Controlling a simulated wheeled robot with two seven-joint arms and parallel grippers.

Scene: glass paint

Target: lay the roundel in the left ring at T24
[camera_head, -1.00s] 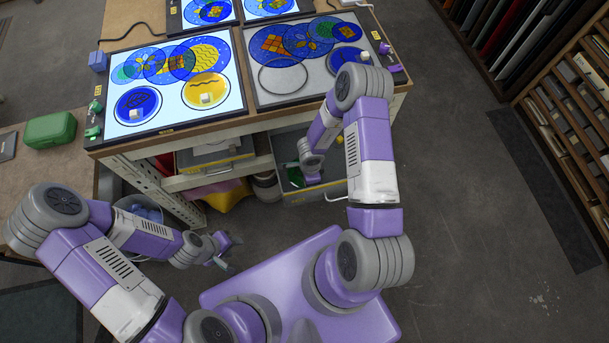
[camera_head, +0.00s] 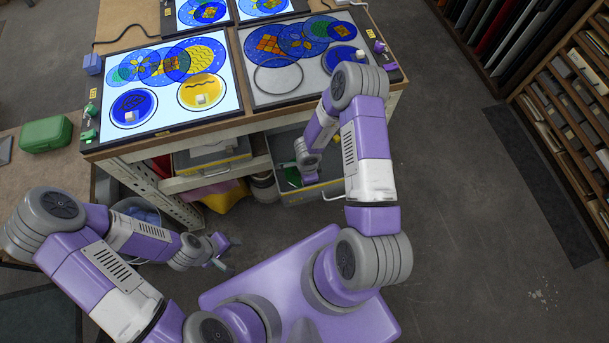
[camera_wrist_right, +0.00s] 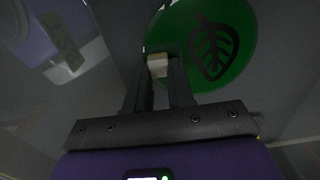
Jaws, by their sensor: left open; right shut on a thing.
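A green roundel with a dark leaf (camera_wrist_right: 222,45) fills the upper right of the right wrist view. A pale block-like knob (camera_wrist_right: 157,65) stands on it between the fingers of my right gripper (camera_wrist_right: 158,75), which is shut on this knob. In the head view the right gripper (camera_head: 309,176) is down in an open grey drawer, with the green roundel (camera_head: 292,176) partly hidden beside it. On the unlit right panel (camera_head: 258,92), the left ring (camera_head: 278,65) is empty; the right ring holds a blue roundel (camera_head: 340,57). My left gripper (camera_head: 226,253) is open and empty, low before the bench.
The lit left panel (camera_head: 225,112) holds a blue roundel (camera_head: 133,107) and a yellow one (camera_head: 200,91), each with a pale knob. Two further panels lie behind. The drawer (camera_head: 312,194) juts out under the bench edge. A green case (camera_head: 46,134) sits at left.

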